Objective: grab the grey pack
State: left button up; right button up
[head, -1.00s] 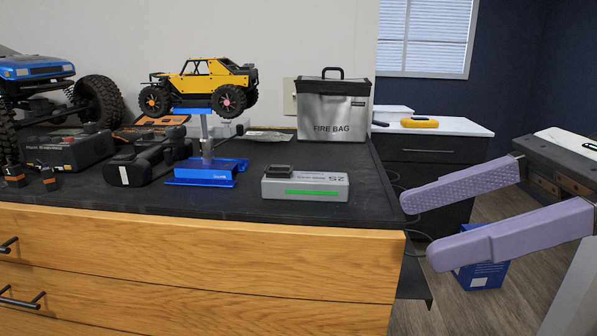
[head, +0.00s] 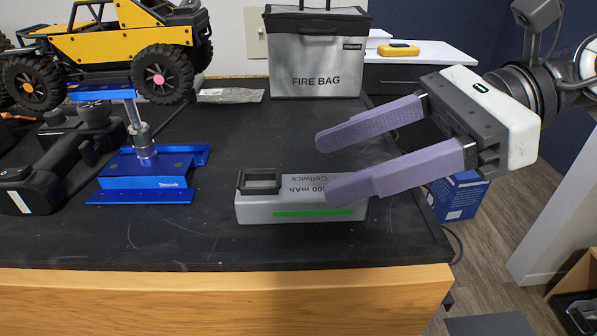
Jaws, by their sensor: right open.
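The grey pack (head: 262,208) is a box with a green stripe on its front and a black connector piece on its top left. It lies flat on the black mat near the bench's front edge. My right gripper (head: 322,165) reaches in from the right with its two purple fingers apart and nothing between them. The fingertips are over the pack's right half, and the nearer finger hides part of its top and right end. I cannot tell whether the fingers touch it. My left gripper is not in view.
A blue stand (head: 146,180) holds a yellow crawler (head: 120,42) left of the pack. A black power tool (head: 60,160) lies further left. A silver fire bag (head: 316,60) stands behind. The mat (head: 250,125) between bag and pack is clear.

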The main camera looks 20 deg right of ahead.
aim_at(282, 178)
jog(key=shift+a, duration=0.35)
jog(key=p+x, duration=0.1)
jog(key=x, duration=0.1)
jog(key=p+x, duration=0.1)
jog(key=x, duration=0.1)
jog(key=shift+w+a+p, duration=0.3)
jog(key=shift+a+p, duration=0.05)
jog(key=shift+p, duration=0.05)
jog(key=shift+w+a+f, duration=0.1)
jog(key=shift+a+f, duration=0.1)
jog(key=shift+a, duration=0.05)
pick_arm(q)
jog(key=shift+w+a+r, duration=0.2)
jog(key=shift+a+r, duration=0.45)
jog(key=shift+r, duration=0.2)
pick_arm(e)
jog(key=c, duration=1.4)
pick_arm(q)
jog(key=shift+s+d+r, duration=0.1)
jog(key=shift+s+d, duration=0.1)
